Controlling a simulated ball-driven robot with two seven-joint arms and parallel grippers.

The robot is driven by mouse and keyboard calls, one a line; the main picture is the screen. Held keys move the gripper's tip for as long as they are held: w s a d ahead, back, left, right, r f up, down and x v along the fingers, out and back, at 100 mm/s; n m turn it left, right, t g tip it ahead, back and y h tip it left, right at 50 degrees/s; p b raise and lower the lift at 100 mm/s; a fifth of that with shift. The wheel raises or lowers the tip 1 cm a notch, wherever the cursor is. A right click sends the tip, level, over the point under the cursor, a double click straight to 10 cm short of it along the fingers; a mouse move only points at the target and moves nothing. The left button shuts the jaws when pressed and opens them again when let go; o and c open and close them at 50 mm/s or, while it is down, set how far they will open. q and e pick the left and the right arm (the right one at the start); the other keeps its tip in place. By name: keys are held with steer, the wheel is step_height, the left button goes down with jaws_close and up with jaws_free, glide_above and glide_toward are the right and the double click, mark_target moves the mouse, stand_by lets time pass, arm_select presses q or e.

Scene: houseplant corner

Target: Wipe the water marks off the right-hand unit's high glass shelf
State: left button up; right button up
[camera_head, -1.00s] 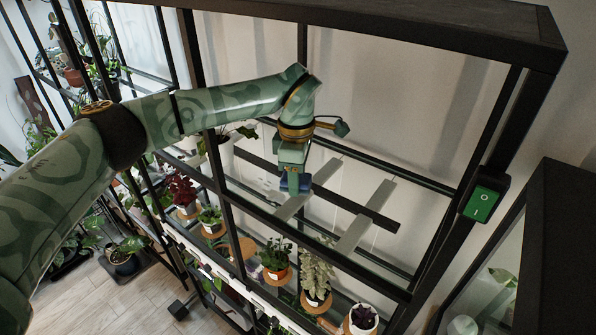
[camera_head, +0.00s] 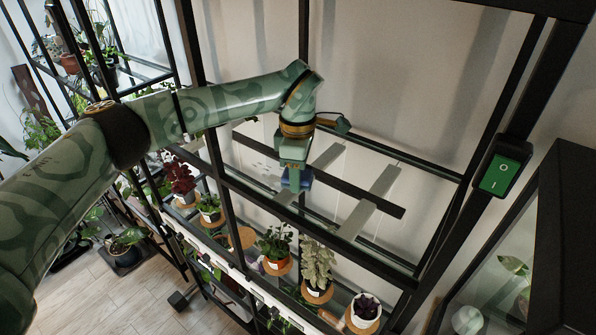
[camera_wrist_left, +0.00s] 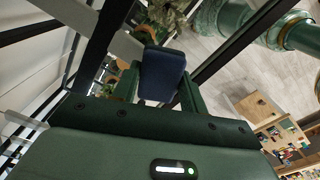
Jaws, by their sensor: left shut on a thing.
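The right-hand unit has a black frame with a clear high glass shelf (camera_head: 400,238), and two pale grey strips cross it. A few faint pale marks (camera_head: 262,168) show on the glass left of my left gripper. My left gripper (camera_head: 294,172) points down over the shelf and is shut on a dark blue sponge (camera_head: 297,182). The sponge (camera_wrist_left: 162,75) also shows between the fingers in the left wrist view. It is at the glass or just above it; I cannot tell whether it touches. My right gripper is not in view.
Potted plants (camera_head: 317,268) stand on round wooden stands below the glass. A dark cabinet (camera_head: 565,230) is at the far right. A black rail (camera_head: 300,230) runs along the shelf's front.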

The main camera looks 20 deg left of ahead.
arm_select(q)
steer(key=shift+f+b, duration=0.45)
steer(key=shift+f, duration=0.55)
